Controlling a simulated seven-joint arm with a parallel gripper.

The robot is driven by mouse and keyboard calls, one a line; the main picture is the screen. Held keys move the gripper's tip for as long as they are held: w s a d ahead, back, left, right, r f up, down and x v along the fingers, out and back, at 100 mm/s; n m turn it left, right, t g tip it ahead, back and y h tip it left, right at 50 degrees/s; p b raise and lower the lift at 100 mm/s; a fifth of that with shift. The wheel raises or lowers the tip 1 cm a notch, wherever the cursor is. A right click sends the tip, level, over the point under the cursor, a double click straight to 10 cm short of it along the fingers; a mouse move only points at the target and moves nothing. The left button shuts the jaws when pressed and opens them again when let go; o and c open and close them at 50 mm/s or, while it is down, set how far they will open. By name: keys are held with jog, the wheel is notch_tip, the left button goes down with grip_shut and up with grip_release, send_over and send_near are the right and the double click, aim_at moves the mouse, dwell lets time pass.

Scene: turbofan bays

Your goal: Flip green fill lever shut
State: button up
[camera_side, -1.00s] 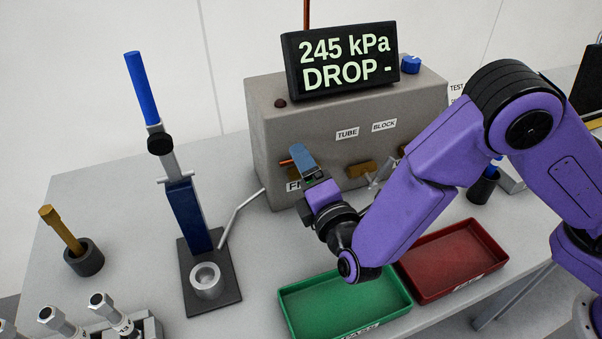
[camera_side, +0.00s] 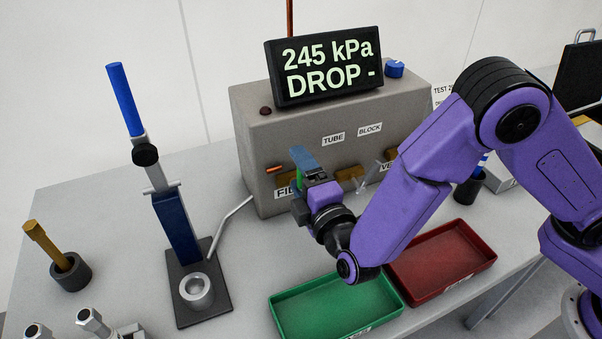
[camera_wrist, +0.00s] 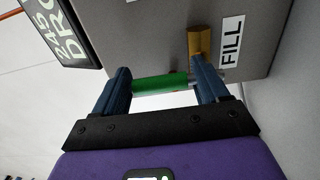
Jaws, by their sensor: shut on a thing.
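The green fill lever (camera_wrist: 160,84) lies across the gap between my two blue fingers in the wrist view, and my gripper (camera_wrist: 160,76) is shut on it. A brass block (camera_wrist: 199,42) by the FILL label (camera_wrist: 231,41) is next to the right finger. In the side view, my gripper (camera_side: 303,160) is at the front of the grey test box, just right of its FILL label (camera_side: 284,192). A strip of the green lever (camera_side: 299,178) shows beside the fingers; the rest is hidden by the gripper.
The grey box (camera_side: 252,135) carries a display (camera_side: 325,66) reading 245 kPa, DROP -. A green tray (camera_side: 335,302) and a red tray (camera_side: 440,262) lie in front. A blue-handled press (camera_side: 175,225) stands left, its bent rod reaching toward the box.

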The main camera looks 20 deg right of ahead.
jog(key=o, duration=1.4)
jog(key=shift+o, duration=0.2)
jog(key=shift+s, duration=0.15)
jog(key=s, duration=1.7)
jog(key=shift+d, duration=0.1)
